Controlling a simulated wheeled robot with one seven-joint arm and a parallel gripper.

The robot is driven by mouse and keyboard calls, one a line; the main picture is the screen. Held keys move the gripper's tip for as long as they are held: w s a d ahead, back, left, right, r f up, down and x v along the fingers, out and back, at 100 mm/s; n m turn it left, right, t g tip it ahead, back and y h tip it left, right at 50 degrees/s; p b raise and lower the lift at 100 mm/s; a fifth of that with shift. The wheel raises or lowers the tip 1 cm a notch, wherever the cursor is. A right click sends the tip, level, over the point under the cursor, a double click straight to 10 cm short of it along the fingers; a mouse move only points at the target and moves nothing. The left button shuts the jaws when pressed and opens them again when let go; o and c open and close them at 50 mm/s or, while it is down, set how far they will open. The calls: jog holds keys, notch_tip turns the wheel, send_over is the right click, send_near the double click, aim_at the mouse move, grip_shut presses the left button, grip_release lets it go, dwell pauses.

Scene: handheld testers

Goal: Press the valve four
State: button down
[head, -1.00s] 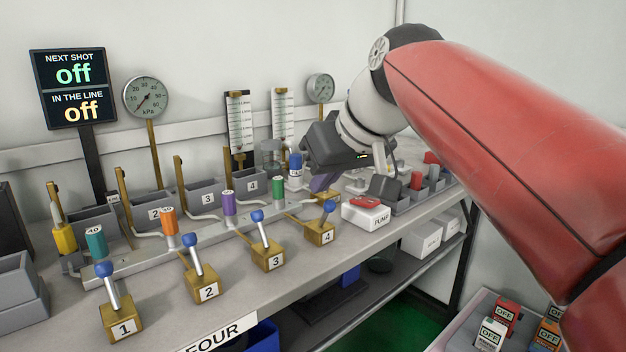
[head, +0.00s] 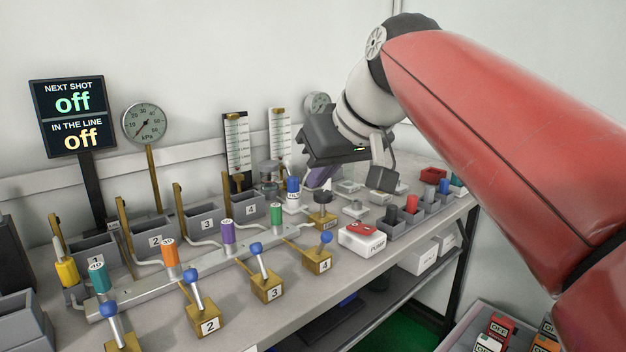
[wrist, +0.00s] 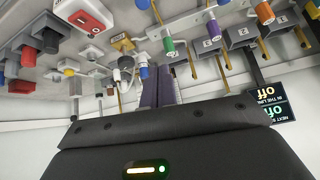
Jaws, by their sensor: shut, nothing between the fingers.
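Valve four is a brass block (head: 316,262) labelled 4, near the front edge of the bench, right of valve three. Its lever (head: 325,246) has a blue ball on top and leans right in the head view. My gripper (head: 318,178) is above the back of the bench, behind and above valve four and apart from it. Its two purplish fingers are shut together and empty, as the wrist view (wrist: 158,86) also shows. The display (head: 72,118) reads "next shot off" and "in the line off".
Valves one (head: 122,343), two (head: 208,320) and three (head: 267,289) stand left of valve four. A white pump box (head: 360,241) with a red switch is to its right. Coloured cylinders, grey bins and two scale tubes stand behind. A round gauge (head: 145,122) is at left.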

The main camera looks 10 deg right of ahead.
jog(key=v, duration=0.6)
jog(key=shift+s+d+f+p, duration=0.3)
jog(key=shift+s+f, duration=0.05)
jog(key=shift+s, duration=0.05)
